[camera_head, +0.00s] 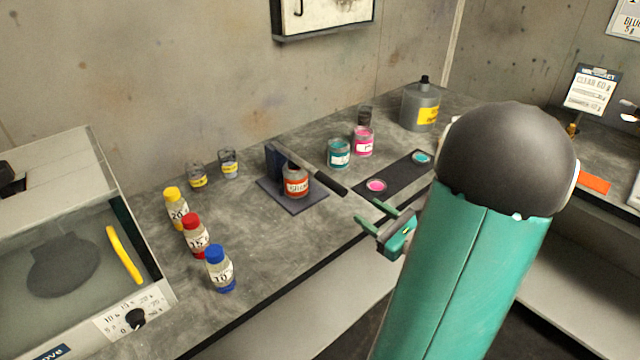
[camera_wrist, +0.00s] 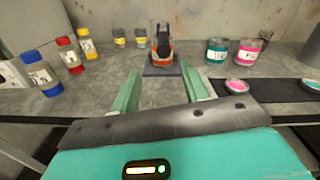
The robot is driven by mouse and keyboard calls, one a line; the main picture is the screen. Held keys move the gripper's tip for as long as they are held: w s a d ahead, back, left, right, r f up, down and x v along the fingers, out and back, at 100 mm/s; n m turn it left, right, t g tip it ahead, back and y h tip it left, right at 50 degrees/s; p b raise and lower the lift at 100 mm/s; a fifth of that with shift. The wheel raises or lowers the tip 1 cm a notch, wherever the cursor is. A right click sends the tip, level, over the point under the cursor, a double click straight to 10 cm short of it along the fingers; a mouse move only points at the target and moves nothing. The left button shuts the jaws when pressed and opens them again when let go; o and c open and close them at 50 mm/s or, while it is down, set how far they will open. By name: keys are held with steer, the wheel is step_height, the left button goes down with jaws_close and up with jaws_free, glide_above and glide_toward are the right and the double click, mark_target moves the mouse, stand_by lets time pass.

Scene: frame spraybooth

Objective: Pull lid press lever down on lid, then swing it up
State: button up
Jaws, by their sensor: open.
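The lid press stands on the bench with a dark base plate (camera_head: 292,197) and a blue-grey post (camera_head: 272,160) at its back. Its lever (camera_head: 328,182) slopes from the post over the can, with the black grip end toward the front right. An orange-labelled can (camera_head: 296,182) stands on the base under the lever. In the wrist view the lever (camera_wrist: 163,42) points toward me above the can. My gripper (camera_head: 371,214) is open and empty, in front of the press and to its right, apart from the lever. The contact between lever and lid is hidden.
A teal can (camera_head: 339,154) and a pink can (camera_head: 363,141) stand right of the press. A dark mat (camera_head: 400,176) holds two coloured lids. Yellow, red and blue-capped bottles (camera_head: 220,268) stand left, near a glass-topped cabinet (camera_head: 60,250). Bench space before the press is clear.

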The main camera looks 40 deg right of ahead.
mark_target(334, 186)
steer(key=w, duration=1.3)
steer(key=shift+w+f, duration=0.1)
steer(key=shift+w, duration=0.25)
steer(key=shift+c, duration=0.3)
jaws_close()
